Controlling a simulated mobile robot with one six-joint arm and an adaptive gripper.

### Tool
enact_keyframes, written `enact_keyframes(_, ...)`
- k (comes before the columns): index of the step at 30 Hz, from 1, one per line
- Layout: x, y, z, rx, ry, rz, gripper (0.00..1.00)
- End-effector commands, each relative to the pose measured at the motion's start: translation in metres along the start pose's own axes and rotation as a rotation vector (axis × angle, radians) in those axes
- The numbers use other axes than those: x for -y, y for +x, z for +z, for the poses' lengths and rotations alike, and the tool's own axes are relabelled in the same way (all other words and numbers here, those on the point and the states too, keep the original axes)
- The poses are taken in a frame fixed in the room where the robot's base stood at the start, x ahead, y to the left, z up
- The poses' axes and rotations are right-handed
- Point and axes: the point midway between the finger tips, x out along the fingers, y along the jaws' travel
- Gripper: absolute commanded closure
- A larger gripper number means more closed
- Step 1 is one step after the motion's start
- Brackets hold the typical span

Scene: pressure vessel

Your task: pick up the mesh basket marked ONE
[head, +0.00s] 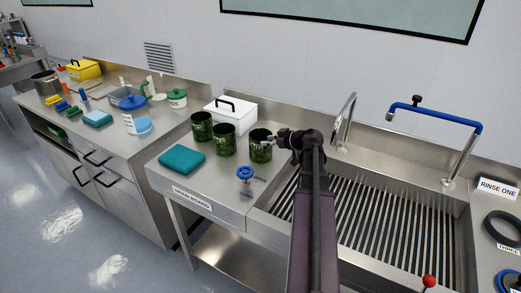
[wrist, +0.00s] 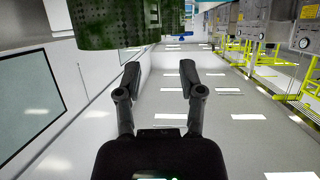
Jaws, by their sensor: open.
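Three dark green mesh baskets stand upright on the steel drain board: a left one (head: 201,127), a middle one (head: 224,140) and a right one (head: 259,149). I cannot read a ONE mark on any of them. My gripper (head: 272,139) is at the upper right side of the right basket, and the gap between them is hard to judge. In the wrist view my gripper (wrist: 159,70) has its two fingers apart with nothing between them. A green mesh basket (wrist: 108,22) fills the upper left there, beyond the fingertips and off to one side.
A white box (head: 231,116) with a black handle stands behind the baskets. A teal folded cloth (head: 182,159) lies in front, and a small blue-topped valve (head: 245,174) stands at the front edge. The slatted sink (head: 370,215) and tall tap (head: 345,120) are at the right.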

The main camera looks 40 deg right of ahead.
Motion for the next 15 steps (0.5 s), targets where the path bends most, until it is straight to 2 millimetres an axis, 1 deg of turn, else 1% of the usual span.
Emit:
enact_keyframes(8,-0.001,0.021,0.001,0.001,0.000,-0.001,0.50)
enact_keyframes(15,0.000,0.022,0.000,0.001,0.001,0.000,0.50)
